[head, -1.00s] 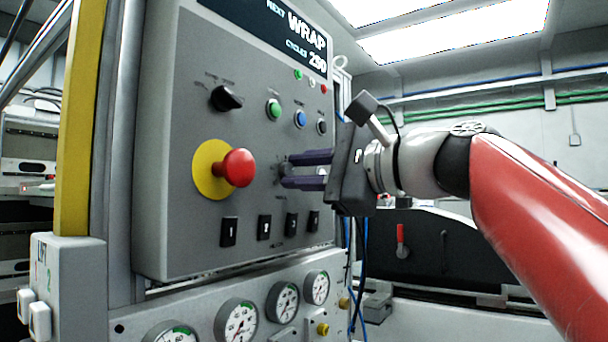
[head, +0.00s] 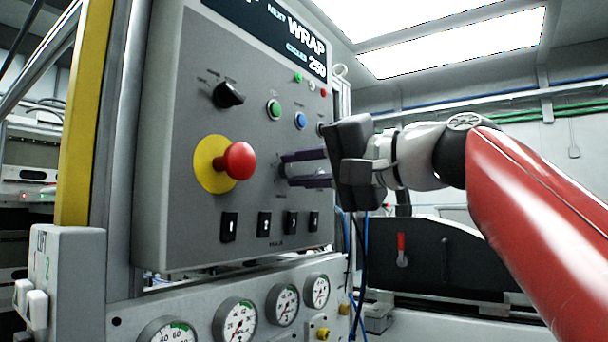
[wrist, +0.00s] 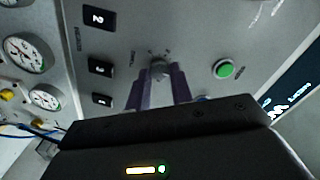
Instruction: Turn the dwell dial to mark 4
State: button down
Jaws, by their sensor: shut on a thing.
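The dwell dial (wrist: 159,67) is a small dark knob on the grey control panel (head: 180,235), with marks around it too small to read. My gripper (head: 283,169) reaches the panel from the right, with two purple fingers shut on the dial. In the wrist view, the fingertips (wrist: 160,74) sit on either side of the knob. In the head view the fingers and the gripper body hide most of the dial. I cannot tell which mark the dial points to.
A red mushroom button (head: 240,160) on a yellow disc sticks out just left of my fingers. A black selector knob (head: 228,95), a green button (head: 273,109) and a blue button (head: 300,120) are above. Black rocker switches (head: 264,223) and gauges (head: 284,304) are below.

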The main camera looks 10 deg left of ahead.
jog(key=n+b, duration=0.1)
jog(key=n, duration=0.5)
jog(key=shift+f, duration=0.1)
dwell(0.5)
jog(key=c, duration=1.2)
grip_release()
jog(key=shift+c, duration=0.2)
jog(key=shift+d+b, duration=0.1)
jog(key=shift+b, duration=0.2)
jog(key=b+v, duration=0.1)
jog(key=v, duration=0.6)
jog(key=shift+s+d, duration=0.2)
jog(key=shift+d, duration=0.1)
jog(key=shift+w, duration=0.1)
